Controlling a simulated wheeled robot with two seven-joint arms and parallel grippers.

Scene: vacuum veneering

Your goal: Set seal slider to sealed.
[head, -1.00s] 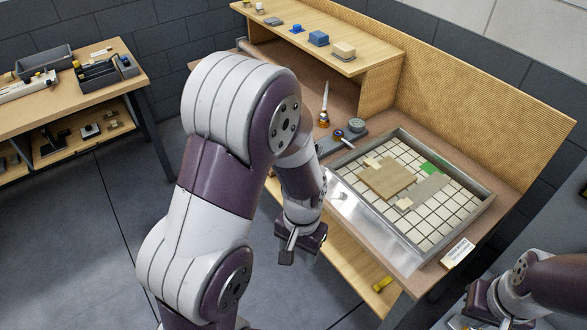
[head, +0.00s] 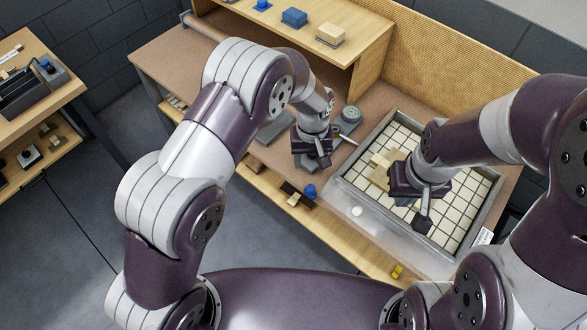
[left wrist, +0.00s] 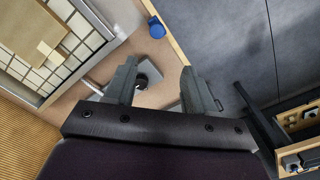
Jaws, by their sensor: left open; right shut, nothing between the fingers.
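The gridded vacuum bed (head: 466,203) lies in a grey frame on the bench, with a pale translucent sheet (head: 390,237) along its front edge. A small white round piece (head: 357,211) sits on that sheet near its left end; I cannot tell whether it is the seal slider. My right gripper (head: 423,222) is shut and empty above the bed, partly hiding the tan board (head: 380,172). My left gripper (head: 318,162) is open above the bench left of the bed. The left wrist view shows its spread fingers (left wrist: 160,92) with a dark round part (left wrist: 148,74) beyond them.
A raised wooden shelf (head: 345,58) holds blocks at the back.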

